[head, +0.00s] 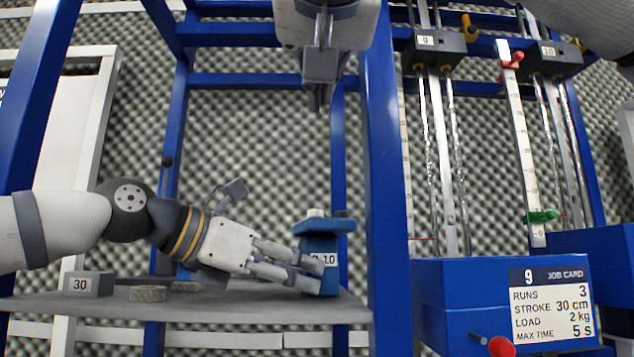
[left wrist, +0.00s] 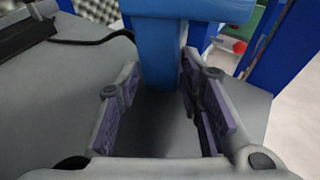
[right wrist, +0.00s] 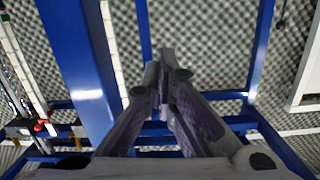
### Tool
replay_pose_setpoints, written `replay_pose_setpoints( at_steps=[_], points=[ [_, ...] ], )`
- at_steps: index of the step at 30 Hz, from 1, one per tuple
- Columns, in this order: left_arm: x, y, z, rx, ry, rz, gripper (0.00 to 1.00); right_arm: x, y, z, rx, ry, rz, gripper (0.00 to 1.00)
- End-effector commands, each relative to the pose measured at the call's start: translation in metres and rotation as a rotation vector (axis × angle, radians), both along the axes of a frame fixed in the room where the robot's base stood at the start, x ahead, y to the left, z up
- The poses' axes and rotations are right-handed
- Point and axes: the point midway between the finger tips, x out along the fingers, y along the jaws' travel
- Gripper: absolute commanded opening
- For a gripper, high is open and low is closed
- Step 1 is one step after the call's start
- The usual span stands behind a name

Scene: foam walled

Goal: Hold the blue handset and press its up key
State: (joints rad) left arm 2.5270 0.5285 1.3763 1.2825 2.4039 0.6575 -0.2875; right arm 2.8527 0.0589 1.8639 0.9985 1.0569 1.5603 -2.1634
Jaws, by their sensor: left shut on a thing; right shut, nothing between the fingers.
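The blue handset (head: 322,243) stands upright near the right end of the grey shelf (head: 220,305), with pale and dark keys on its wider top and a partly covered number label on its front. My left gripper (head: 312,272) is shut on its narrower lower part. In the left wrist view the blue body of the handset (left wrist: 160,60) rises between the left fingers (left wrist: 162,100). My right gripper (head: 318,100) hangs above the handset, apart from it, pointing down. It is shut and empty; its fingertips (right wrist: 167,75) meet in the right wrist view. Which key is up cannot be read.
A blue frame post (head: 384,180) stands just right of the handset. Beyond it are slide rigs and a job card (head: 550,305). A foam wall is behind.

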Motion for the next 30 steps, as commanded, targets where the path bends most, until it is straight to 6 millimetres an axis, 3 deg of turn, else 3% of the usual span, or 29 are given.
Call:
replay_pose_setpoints(
  at_steps=[5,16,20,30],
  points=[
    [0.000,0.000,-0.001,0.001,0.002,-0.001,0.18,-0.019,0.005,-0.028,-0.130,0.180,0.033,0.00],
    [0.000,0.000,-0.001,0.001,0.002,-0.001,0.18,-0.016,0.005,-0.032,-0.140,0.192,0.036,0.00],
    [0.000,0.000,-0.001,0.001,0.002,-0.001,0.18,0.003,0.005,-0.038,-0.138,0.194,0.036,0.00],
    [0.000,0.000,-0.001,0.001,0.002,-0.001,0.18,0.075,0.004,-0.059,-0.137,0.193,0.035,0.00]
  ],
)
